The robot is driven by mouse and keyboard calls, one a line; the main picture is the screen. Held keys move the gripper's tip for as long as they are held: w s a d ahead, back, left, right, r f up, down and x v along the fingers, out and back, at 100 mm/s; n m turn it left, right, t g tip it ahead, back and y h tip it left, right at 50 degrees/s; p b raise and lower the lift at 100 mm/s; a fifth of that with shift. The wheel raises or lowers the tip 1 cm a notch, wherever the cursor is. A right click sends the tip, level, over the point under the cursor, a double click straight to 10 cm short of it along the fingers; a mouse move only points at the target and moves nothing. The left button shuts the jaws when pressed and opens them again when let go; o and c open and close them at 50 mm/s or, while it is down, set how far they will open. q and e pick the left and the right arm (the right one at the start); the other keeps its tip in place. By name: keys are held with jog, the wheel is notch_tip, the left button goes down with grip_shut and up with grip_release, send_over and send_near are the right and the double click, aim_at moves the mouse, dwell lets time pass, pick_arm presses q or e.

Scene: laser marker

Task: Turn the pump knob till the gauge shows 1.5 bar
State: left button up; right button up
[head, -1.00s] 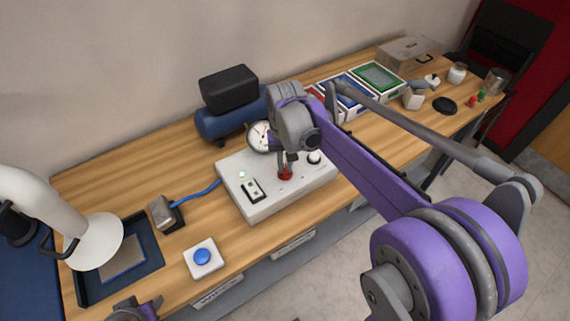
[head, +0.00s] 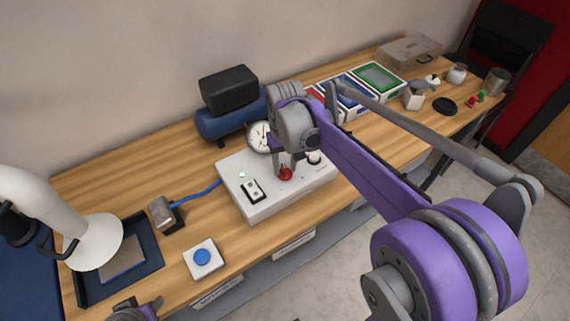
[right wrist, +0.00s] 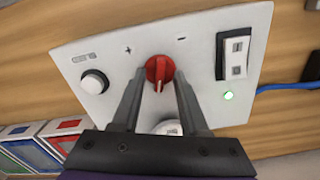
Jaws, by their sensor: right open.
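The red pump knob (head: 286,173) sits on the sloped top of the white control box (head: 243,199). In the right wrist view the knob (right wrist: 159,70) lies between a plus and a minus mark, with its pointer towards my gripper. My right gripper (head: 284,162) is over the knob; in the right wrist view its open fingers (right wrist: 160,82) stand on either side of it with gaps. The round white gauge (head: 259,136) stands behind the box, partly hidden by my right arm; its reading is too small to tell. My left gripper (head: 137,312) shows only partly at the bottom edge.
Coloured trays (head: 376,77) lie to the right.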

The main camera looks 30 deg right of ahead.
aim_at(285, 169)
pick_arm(q)
jog(key=shift+w+r+p, duration=0.15)
jog(key=shift+r+p, duration=0.2)
jog(key=shift+r, duration=0.1)
pick_arm(e)
notch_tip(285, 169, up, 11)
jog(key=shift+s+f, duration=0.1)
jog(key=shift+f, duration=0.05)
jog(key=s+a+f+n+t, duration=0.1)
jog(key=s+a+f+t, duration=0.1)
jog(key=s+f, duration=0.5)
jog(key=s+a+f+n+t, duration=0.1)
jog(key=s+a+f+t, duration=0.2)
jog(key=s, duration=0.6)
notch_tip(285, 169, down, 4)
jog(key=shift+a+r, duration=0.1)
jog(key=shift+a, duration=0.85)
pick_arm(q)
jog(key=shift+c, duration=0.3)
dwell(0.8)
